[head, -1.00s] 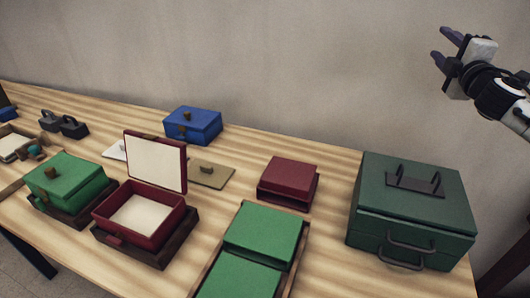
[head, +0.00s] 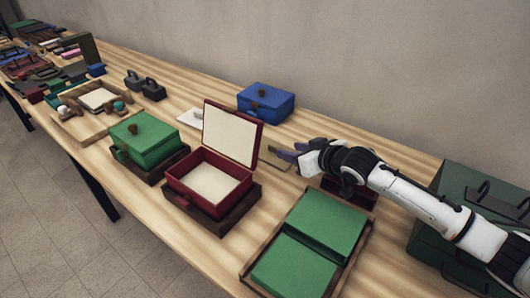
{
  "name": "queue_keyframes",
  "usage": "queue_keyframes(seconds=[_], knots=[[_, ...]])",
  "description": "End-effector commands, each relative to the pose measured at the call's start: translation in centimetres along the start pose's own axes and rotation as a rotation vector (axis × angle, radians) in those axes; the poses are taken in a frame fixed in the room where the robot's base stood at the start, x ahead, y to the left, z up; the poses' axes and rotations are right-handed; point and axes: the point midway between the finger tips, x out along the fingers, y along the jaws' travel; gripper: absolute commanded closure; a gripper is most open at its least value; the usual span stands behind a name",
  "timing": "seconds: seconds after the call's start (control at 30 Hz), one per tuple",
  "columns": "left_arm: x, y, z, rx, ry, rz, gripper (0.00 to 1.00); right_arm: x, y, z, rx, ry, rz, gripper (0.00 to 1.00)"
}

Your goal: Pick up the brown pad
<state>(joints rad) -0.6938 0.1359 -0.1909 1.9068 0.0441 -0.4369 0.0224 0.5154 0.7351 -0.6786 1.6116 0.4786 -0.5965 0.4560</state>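The brown pad (head: 271,161) lies flat on the table behind the open red box, toward the wall. Only a thin strip of it shows; my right gripper and the red lid hide the rest, with its small knob. My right gripper (head: 287,153) reaches in from the right, its dark fingers over or beside the pad. The fingers look apart, with nothing seen between them; whether they touch the pad I cannot tell. My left gripper is not in view.
The raised lid of the open red box (head: 210,180) stands close left of my gripper. A blue box (head: 266,102) is behind. A closed red box (head: 350,193) sits under my arm. Green boxes (head: 326,222) stand in front, and a dark green case (head: 455,185) at right.

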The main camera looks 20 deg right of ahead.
Motion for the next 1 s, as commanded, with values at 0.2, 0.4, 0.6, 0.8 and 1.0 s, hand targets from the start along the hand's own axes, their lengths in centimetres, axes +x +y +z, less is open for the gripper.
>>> queue_keyframes(seconds=[0.2,0.4,0.6,0.8,1.0], knots=[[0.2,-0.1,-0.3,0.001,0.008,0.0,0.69,2.9,-0.2,-0.2,-0.003,0.004,-0.003,0.6],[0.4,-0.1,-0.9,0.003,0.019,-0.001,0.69,4.0,-0.2,-0.3,-0.005,0.003,-0.002,0.6],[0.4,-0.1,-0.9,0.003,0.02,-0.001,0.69,6.6,-0.4,-0.5,-0.006,0.003,-0.001,0.6],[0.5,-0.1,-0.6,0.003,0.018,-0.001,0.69,8.3,-0.4,-0.5,-0.006,0.004,-0.001,0.6],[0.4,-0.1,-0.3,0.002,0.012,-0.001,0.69,8.4,-0.4,-0.5,-0.006,0.004,-0.002,0.6]])
